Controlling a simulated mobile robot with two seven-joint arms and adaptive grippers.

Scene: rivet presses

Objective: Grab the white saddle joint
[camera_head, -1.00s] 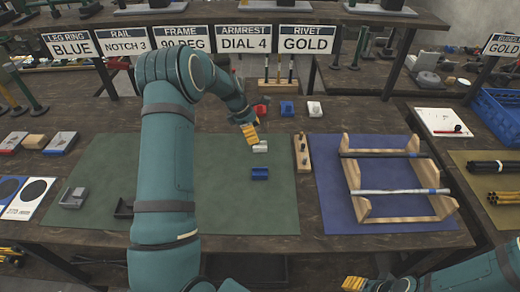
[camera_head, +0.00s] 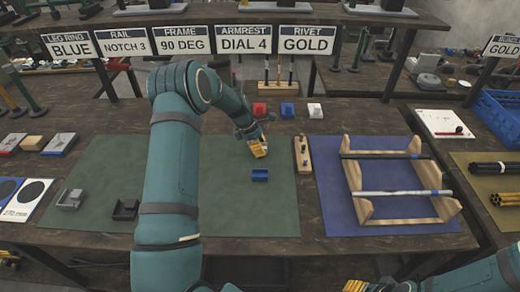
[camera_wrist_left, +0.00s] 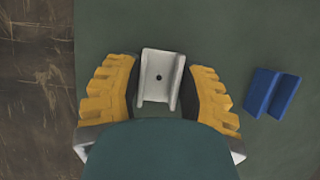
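The white saddle joint (camera_wrist_left: 158,78) is a small channel-shaped piece with a dark hole, on the green mat (camera_wrist_left: 225,25). My left gripper (camera_wrist_left: 161,85) has one yellow finger on each side of it, very close to its walls; I cannot tell whether the fingers press on it. In the head view my left gripper (camera_head: 258,149) is low over the mat and hides this joint. Another white piece (camera_head: 314,110) stands behind the mat. My right gripper (camera_head: 355,286) is partly cut off at the bottom edge, its opening unclear.
A blue saddle piece (camera_head: 260,175) lies just in front of my left gripper. A wooden peg block (camera_head: 302,153) stands to its right, beside a blue mat with a wooden frame (camera_head: 360,205). Red (camera_head: 260,109) and blue (camera_head: 287,109) pieces stand behind.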

